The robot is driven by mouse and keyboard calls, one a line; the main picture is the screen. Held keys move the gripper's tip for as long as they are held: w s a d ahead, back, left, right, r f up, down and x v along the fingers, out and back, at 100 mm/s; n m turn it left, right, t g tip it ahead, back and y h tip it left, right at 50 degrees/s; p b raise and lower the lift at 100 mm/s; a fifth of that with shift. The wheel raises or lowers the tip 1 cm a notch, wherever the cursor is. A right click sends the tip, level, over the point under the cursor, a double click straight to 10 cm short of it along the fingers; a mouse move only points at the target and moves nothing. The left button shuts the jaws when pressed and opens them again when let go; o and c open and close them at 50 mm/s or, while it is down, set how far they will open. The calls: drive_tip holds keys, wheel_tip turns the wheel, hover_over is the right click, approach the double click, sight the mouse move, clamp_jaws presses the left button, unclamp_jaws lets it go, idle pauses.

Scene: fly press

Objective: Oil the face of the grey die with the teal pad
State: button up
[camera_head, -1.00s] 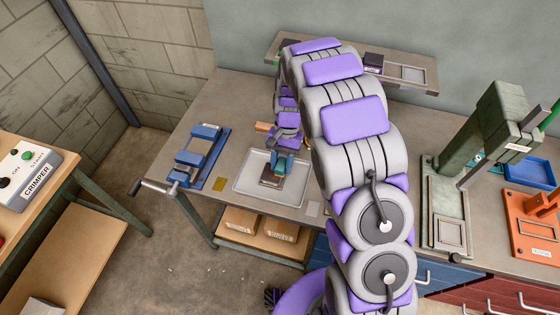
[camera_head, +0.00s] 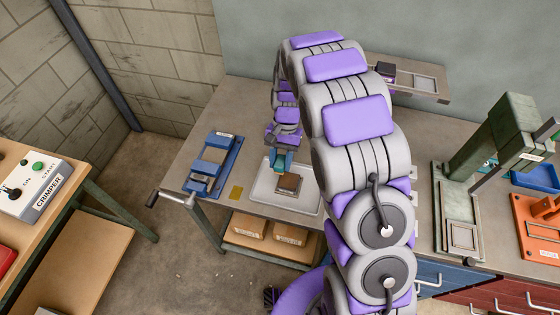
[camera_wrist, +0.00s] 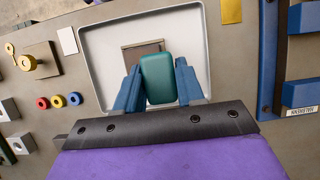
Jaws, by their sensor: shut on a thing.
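My gripper (camera_head: 281,166) is shut on the teal pad (camera_wrist: 158,78); its blue fingers sit on both sides of the pad in the wrist view. The grey die (camera_head: 289,183) is a squarish block lying in the pale tray (camera_head: 262,190). In the wrist view the die (camera_wrist: 132,58) is partly hidden behind the pad. In the head view the gripper and pad are at the die's upper left. I cannot tell whether the pad touches the die; the pad's underside is hidden.
A blue vice-like fixture (camera_head: 228,165) stands left of the tray, with a small brass plate (camera_head: 236,193) between them. Coloured rings (camera_wrist: 57,101) lie on the bench on the tray's other side. A green press (camera_head: 505,135) stands at the right. A shelf (camera_head: 425,84) runs behind.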

sight(279, 163)
drive_tip(key=shift+a+r, duration=0.25)
drive_tip(key=shift+r, duration=0.2)
drive_tip(key=shift+a+r, duration=0.2)
drive_tip(key=shift+r, duration=0.25)
drive_tip(key=shift+a+r+p, duration=0.2)
drive_tip(key=shift+r+p, duration=0.25)
drive_tip(key=shift+r, duration=0.1)
drive_tip(key=shift+d+r, duration=0.1)
drive_tip(key=shift+d, duration=0.55)
